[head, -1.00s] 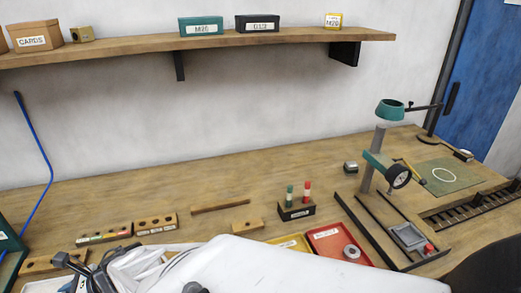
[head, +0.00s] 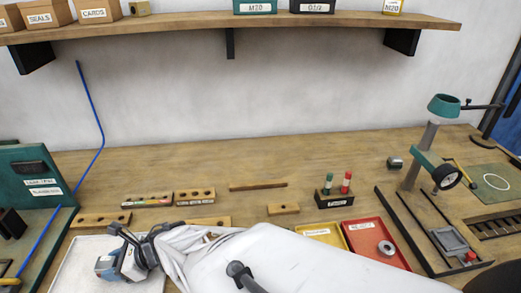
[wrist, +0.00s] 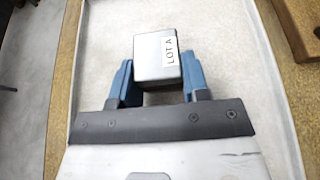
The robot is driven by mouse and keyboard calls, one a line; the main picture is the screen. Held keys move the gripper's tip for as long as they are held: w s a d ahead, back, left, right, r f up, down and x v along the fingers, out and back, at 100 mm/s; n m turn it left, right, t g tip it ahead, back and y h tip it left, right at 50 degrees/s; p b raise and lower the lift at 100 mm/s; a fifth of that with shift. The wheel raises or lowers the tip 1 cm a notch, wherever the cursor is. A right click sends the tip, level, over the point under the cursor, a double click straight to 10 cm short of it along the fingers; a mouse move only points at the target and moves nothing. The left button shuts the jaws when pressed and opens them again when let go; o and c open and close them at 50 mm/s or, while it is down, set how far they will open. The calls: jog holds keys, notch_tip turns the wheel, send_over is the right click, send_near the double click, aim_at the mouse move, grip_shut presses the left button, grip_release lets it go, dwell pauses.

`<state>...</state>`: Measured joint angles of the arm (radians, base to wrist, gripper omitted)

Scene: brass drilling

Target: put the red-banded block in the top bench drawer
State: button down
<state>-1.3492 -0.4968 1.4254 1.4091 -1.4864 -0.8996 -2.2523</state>
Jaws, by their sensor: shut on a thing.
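No red band shows on the faces I see. In the head view my gripper (head: 122,262) is at the lower left, over a white tray (head: 72,266). The tray also shows in the wrist view (wrist: 105,35). I cannot tell whether the block touches the tray. No bench drawer can be made out in these frames.
Wooden holders (head: 194,196) stand behind the tray. A yellow tray (head: 322,232) and a red tray (head: 365,236) lie right of my arm, near a dark stand (head: 334,201). A green panel (head: 32,180) stands at left. The bench's back middle is clear.

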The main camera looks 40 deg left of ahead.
jog(key=shift+f, duration=0.1)
jog(key=c, duration=0.6)
grip_release()
jog(key=shift+w+d+r, duration=0.1)
jog(key=shift+w+r, duration=0.05)
jog(key=shift+r, duration=0.05)
jog(key=shift+v, duration=5.85)
jog(key=shift+f, duration=0.1)
